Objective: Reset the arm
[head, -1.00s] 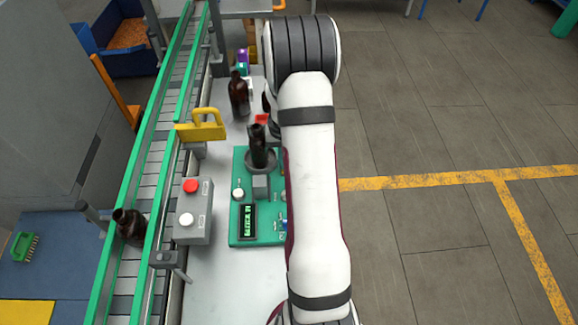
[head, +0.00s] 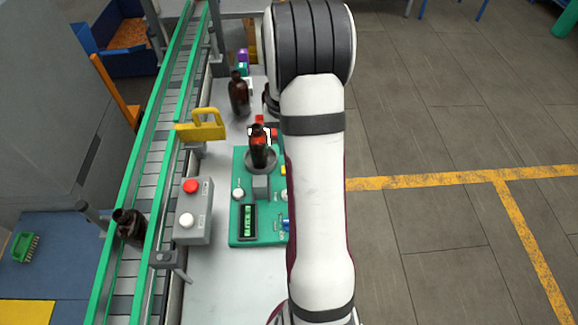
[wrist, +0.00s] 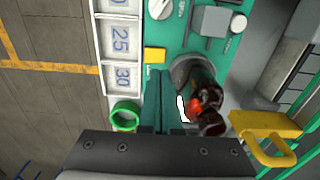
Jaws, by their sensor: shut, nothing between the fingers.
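My gripper (wrist: 163,102) shows in the wrist view with its teal fingers together and nothing between them. It is beside a dark amber bottle (wrist: 207,88) that stands in a round grey holder on the green device (wrist: 185,30). I cannot tell how much gap there is between fingers and bottle. In the head view the same bottle (head: 259,152) stands upright on the green device (head: 240,236). My white arm reaches away to the right of it, and it hides my fingertips there.
A second bottle (head: 239,97) stands behind the device, and a third (head: 129,227) is on the conveyor (head: 165,150) at left. A yellow handle (head: 203,127) and a grey button box (head: 193,222) stand between conveyor and device. The floor at right is open.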

